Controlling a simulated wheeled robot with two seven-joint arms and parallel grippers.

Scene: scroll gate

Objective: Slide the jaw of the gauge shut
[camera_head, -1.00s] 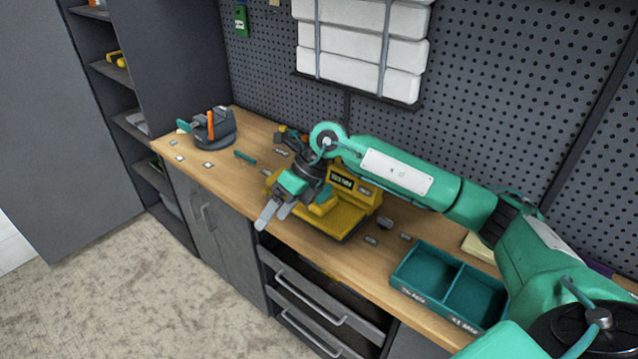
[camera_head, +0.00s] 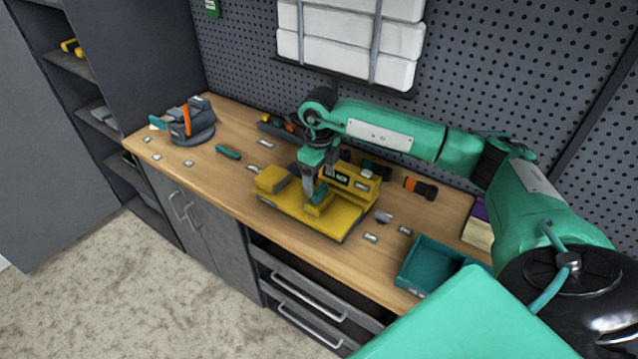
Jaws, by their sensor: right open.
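The yellow gauge (camera_head: 335,222) sits on the wooden bench, with a dark display on its back housing (camera_head: 362,185) and a yellow block (camera_head: 270,180) at its left end. A small yellow jaw with a teal tab (camera_head: 318,194) stands on its base, with a visible space between it and the left block. My right gripper (camera_head: 312,190) is open and points down over the gauge, its grey fingers close to the teal tab. I cannot tell whether they touch it. The gripper partly hides the gauge's middle. My left gripper is not in view.
A teal tray (camera_head: 430,262) lies to the right on the bench (camera_head: 225,190). A dark round stand with an orange part (camera_head: 190,125) is at the left end. An orange-and-black tool (camera_head: 420,188) and several small tags lie around the gauge. A pegboard wall (camera_head: 500,70) rises behind.

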